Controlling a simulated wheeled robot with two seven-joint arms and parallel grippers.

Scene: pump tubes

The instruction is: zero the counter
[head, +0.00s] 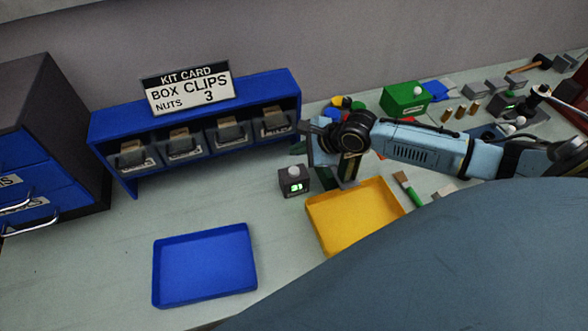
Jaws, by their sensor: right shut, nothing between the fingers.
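The counter (294,186) is a small dark box with a pale round button on top and a lit green display on its front. It stands on the table between the blue bin rack and the yellow tray. The digits are too small to read surely. My right gripper (347,184) comes in from the right and points down, just right of the counter, over the back edge of the yellow tray. It is shut and holds nothing. It appears apart from the counter. My left gripper is out of view.
A yellow tray (316,219) lies in front of the counter, and an empty blue tray (205,268) lies front left. The blue bin rack (117,122) with the kit card (188,88) stands behind. A green box (405,100) and tools crowd the right.

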